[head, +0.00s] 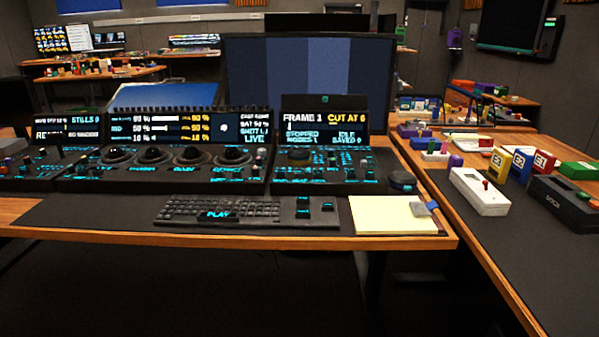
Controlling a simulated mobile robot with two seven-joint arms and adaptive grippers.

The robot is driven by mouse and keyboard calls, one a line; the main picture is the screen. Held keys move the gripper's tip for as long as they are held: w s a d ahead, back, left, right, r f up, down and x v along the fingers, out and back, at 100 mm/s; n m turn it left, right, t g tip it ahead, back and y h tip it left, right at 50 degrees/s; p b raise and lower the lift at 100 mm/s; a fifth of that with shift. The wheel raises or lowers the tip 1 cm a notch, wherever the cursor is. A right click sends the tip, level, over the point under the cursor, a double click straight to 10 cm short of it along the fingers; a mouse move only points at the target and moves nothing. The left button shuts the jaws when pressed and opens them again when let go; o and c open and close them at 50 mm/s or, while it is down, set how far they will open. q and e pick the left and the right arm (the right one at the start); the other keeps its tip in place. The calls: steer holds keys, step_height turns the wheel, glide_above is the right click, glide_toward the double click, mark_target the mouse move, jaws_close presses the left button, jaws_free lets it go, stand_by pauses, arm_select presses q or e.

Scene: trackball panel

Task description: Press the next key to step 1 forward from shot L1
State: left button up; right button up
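The trackball panel (165,180) stands on the wooden desk, with several dark trackballs along its front. Its display (180,128) has small text at the right that seems to read "SHOT L1" and "LIVE". To its right a smaller control unit (325,185) has a screen (325,127) reading "FRAME 1", "CUT AT 6" and "STOPPED". A black keyboard (220,209) with a lit "PLAY" label lies in front, beside a small block of keys (316,208). The key labels are too small to tell which one is the next key. Neither of my grippers is in view.
A cream pad (390,215) with a brush-like tool (430,210) lies at the desk's right end. A dark round knob or puck (403,180) sits behind it. The right side table holds a white box (480,192) and colored boxes (520,165). A dark monitor (305,80) stands behind.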

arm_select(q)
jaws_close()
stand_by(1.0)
